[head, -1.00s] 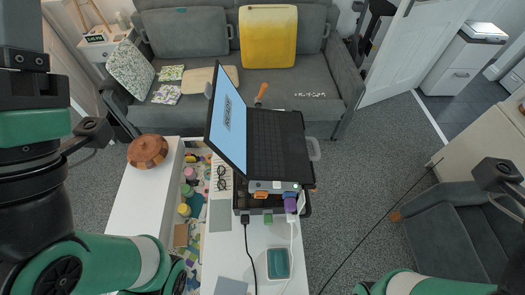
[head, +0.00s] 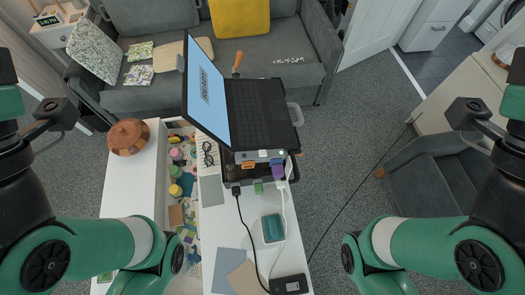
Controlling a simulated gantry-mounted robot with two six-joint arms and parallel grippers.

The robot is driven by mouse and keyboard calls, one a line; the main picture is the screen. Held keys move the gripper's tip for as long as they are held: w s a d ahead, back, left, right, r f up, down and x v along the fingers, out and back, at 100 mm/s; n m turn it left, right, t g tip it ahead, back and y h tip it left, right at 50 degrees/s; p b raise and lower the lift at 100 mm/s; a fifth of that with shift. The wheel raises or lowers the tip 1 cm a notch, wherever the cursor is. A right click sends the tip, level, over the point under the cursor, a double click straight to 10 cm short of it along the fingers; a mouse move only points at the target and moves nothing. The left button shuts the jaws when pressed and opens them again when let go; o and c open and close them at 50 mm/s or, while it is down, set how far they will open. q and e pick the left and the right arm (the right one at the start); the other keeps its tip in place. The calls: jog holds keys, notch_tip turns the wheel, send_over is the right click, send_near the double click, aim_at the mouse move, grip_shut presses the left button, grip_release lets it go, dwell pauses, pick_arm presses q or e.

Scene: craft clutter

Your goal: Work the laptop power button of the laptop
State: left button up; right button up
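The laptop (head: 262,112) stands open, raised on a dark box at the far end of the white table. Its lit screen (head: 208,90) is on the left side and reads "READY". Its dark keyboard deck lies to the right of the screen. The power button is too small to make out. My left arm comes in at the left edge and my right arm at the right edge, both well apart from the laptop. Neither gripper's fingers show in the head view.
Orange and purple plugs (head: 278,170) sit at the laptop's near edge, with cables running down the table. A teal-topped container (head: 272,228) and a black power brick (head: 289,284) are nearer. A wooden pot (head: 128,137) and craft-filled drawer lie left. A sofa (head: 275,62) stands behind.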

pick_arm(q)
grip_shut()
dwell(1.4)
